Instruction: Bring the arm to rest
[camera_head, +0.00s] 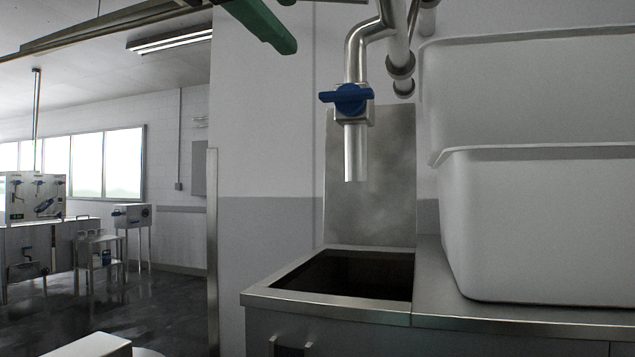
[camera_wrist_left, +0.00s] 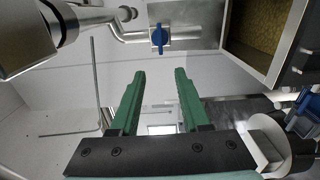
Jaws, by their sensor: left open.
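My left gripper (camera_wrist_left: 159,73) shows in the left wrist view with its two green fingers spread apart and nothing between them. In the head view one green finger (camera_head: 262,24) reaches in at the top edge, high up and left of the pipe; the rest of that gripper is cut off by the frame. My right gripper is in neither view.
A steel pipe with a blue valve (camera_head: 351,98) hangs above a dark steel sink (camera_head: 345,272). The valve also shows in the wrist view (camera_wrist_left: 159,38). Stacked white tubs (camera_head: 540,220) stand right on the steel counter. Left, the floor is open towards distant tables.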

